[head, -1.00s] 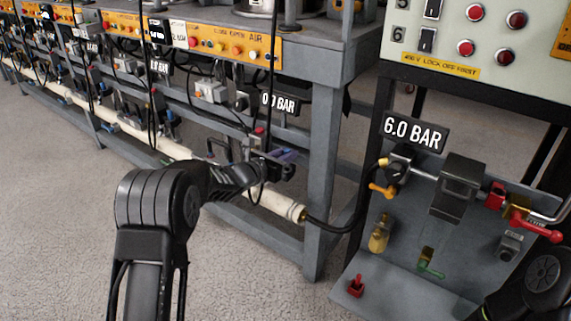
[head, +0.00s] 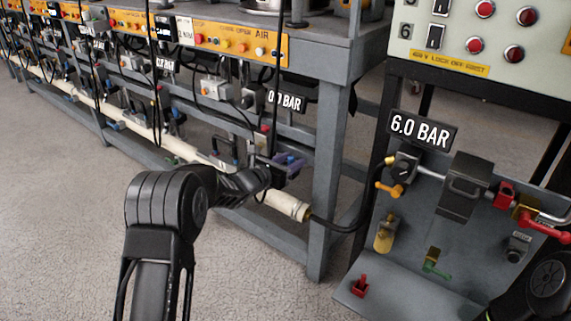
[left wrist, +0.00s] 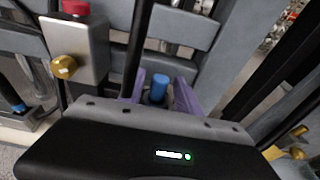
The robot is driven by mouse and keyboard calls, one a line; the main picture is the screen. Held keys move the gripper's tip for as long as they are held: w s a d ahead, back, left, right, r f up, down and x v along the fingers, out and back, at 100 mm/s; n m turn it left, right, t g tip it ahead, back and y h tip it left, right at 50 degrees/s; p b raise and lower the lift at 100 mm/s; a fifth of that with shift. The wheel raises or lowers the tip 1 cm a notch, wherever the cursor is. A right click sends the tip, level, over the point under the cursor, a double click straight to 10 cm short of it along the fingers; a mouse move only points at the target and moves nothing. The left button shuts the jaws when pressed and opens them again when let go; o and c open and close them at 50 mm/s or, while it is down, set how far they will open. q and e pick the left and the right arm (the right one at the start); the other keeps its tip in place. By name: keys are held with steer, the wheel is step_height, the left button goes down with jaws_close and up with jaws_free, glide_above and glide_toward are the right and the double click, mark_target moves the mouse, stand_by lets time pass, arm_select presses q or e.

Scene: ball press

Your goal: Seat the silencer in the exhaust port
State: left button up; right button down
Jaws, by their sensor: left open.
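My left gripper (head: 284,166) is at the lower front of the grey bench frame, beside its corner leg. In the left wrist view its two purple fingers (left wrist: 160,90) are apart, with a small blue cylinder (left wrist: 157,88) showing between them. I cannot tell whether they touch it, or whether it is the silencer. The exhaust port is not clearly visible; my gripper hides part of that spot in the head view. My right gripper is out of view; only part of my right arm shows at bottom right.
A grey box with a brass knob (left wrist: 64,66) stands close left of the fingers. A black cable hangs beside them. A cream pipe (head: 288,204) runs below. The 6.0 BAR panel (head: 421,131) with valves stands right. Open floor lies left.

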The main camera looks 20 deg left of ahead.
arm_select(q)
steer(key=p+v, duration=0.2)
steer(key=v, duration=1)
stand_by(0.5)
steer(key=s+d+f+n+g+y, duration=0.25)
steer(key=s+f+n, duration=0.35)
steer(key=f+n, duration=0.45)
steer(key=s+d+f+n+g+y, duration=0.1)
steer(key=s+d+f+n+g, duration=0.3)
steer(key=f+n, duration=0.65)
steer(key=s+d+f+n+g, duration=0.2)
steer(key=s+d+f+n, duration=0.1)
steer(key=s+n, duration=0.4)
steer(key=s+d+f+n+g+h, duration=0.1)
steer(key=s+f+n, duration=0.4)
steer(key=s, duration=0.6)
steer(key=s+d+f+n+g, duration=0.3)
steer(key=s+d+f+n, duration=0.1)
steer(key=s+n, duration=0.5)
steer(key=shift+s+d+f+n+g, duration=0.3)
steer(key=shift+s+d+g, duration=0.1)
steer(key=shift+d, duration=0.1)
steer(key=shift+r, duration=0.1)
